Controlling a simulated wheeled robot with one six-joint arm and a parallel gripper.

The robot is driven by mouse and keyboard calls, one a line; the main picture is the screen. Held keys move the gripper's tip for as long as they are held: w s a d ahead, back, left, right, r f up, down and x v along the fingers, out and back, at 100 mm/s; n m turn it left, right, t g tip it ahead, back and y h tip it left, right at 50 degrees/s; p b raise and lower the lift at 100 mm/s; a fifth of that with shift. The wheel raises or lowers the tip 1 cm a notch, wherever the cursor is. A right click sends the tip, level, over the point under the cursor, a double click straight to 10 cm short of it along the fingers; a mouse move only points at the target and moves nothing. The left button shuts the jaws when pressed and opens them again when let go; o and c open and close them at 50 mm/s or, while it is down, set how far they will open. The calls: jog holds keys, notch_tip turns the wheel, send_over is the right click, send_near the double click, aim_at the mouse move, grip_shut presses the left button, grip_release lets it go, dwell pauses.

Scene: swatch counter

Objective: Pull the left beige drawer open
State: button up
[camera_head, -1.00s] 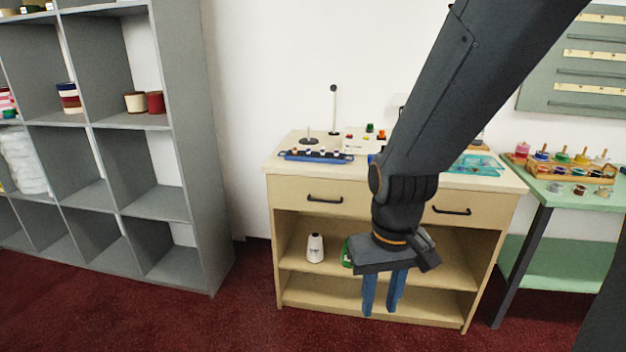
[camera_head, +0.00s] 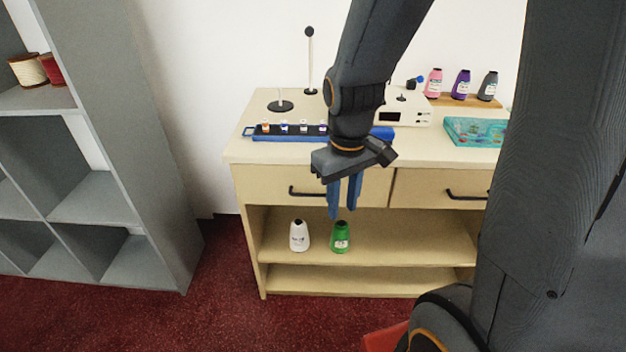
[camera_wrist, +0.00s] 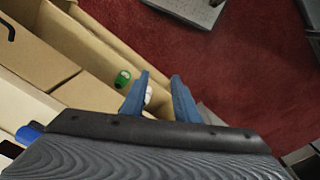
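The left beige drawer (camera_head: 270,186) is closed in the beige counter, with a dark bar handle (camera_head: 303,192) on its front. My gripper (camera_head: 343,212) points down in front of this drawer, its blue fingers overlapping the handle's right side in the head view. The fingers are apart with nothing between them. In the wrist view my gripper (camera_wrist: 160,82) also shows its two blue fingers spread, with the drawer fronts at upper left and red floor beyond. The fingers do not appear to touch the handle. The handle's right end is hidden behind my gripper.
The right drawer (camera_head: 425,188) is closed. A white bottle (camera_head: 299,237) and a green bottle (camera_head: 340,238) stand on the open shelf below. The counter top holds a blue rack (camera_head: 262,136) and a teal tray (camera_head: 452,133). A grey shelf unit (camera_head: 150,170) stands at left; red carpet lies between.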

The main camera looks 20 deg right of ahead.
jog(key=w+f+n+p, duration=0.1)
jog(key=w+n+p, duration=0.2)
jog(key=w+n, duration=0.6)
jog(key=n+t+p, duration=0.1)
jog(key=n+p, duration=0.1)
jog(key=n, duration=0.1)
send_near(316, 194)
jog(key=shift+w+f+p, duration=0.15)
jog(key=shift+f+p, duration=0.1)
jog(key=shift+f, duration=0.95)
jog(key=shift+w+f+p, duration=0.2)
jog(key=shift+f+p, duration=0.05)
jog(key=shift+f, duration=1)
jog(key=shift+w+f+p, duration=0.15)
jog(key=shift+f+p, duration=0.1)
jog(key=shift+f, duration=0.95)
